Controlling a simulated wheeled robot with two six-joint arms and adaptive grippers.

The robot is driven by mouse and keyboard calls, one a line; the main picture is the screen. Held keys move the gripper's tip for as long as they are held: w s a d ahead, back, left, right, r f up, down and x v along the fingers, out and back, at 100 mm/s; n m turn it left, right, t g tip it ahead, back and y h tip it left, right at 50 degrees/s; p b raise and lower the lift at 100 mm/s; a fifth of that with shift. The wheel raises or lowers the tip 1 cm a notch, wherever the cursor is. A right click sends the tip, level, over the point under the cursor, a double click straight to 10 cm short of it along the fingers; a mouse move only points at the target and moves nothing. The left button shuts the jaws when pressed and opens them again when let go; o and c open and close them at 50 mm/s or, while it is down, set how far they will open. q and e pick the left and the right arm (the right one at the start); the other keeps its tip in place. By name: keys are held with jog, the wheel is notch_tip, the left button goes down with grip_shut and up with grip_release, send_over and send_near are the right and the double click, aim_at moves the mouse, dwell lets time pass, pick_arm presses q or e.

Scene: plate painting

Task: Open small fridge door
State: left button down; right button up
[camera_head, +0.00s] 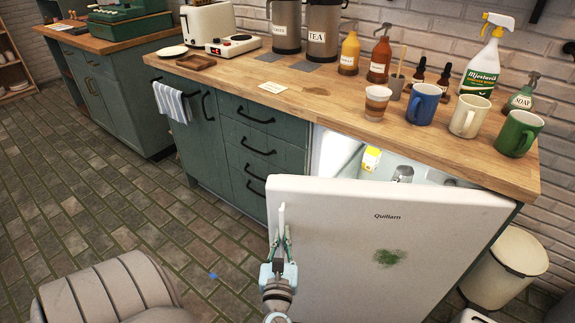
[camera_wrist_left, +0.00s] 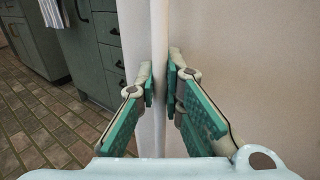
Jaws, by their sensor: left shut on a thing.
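The small fridge door (camera_head: 345,235) is white, with the name "Quillarn" and a green smudge on its front. It stands partly open, and the lit inside of the fridge (camera_head: 390,163) shows above and behind it. My left gripper (camera_head: 281,228) is at the door's left edge, shut on the upright white door handle. In the left wrist view the handle (camera_wrist_left: 158,75) runs between the two green-padded fingers (camera_wrist_left: 160,90), with the door face (camera_wrist_left: 245,60) on the right. My right gripper is not in view.
A wooden counter (camera_head: 240,83) above the fridge holds mugs, bottles and canisters. Green drawers (camera_head: 258,145) stand left of the fridge. A grey rounded chair (camera_head: 110,290) is at the lower left. A cream bin (camera_head: 505,268) stands at the right.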

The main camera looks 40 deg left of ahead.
aim_at(281, 215)
pick_arm(q)
jog(key=c, duration=1.7)
grip_release()
notch_tip(281, 215, up, 10)
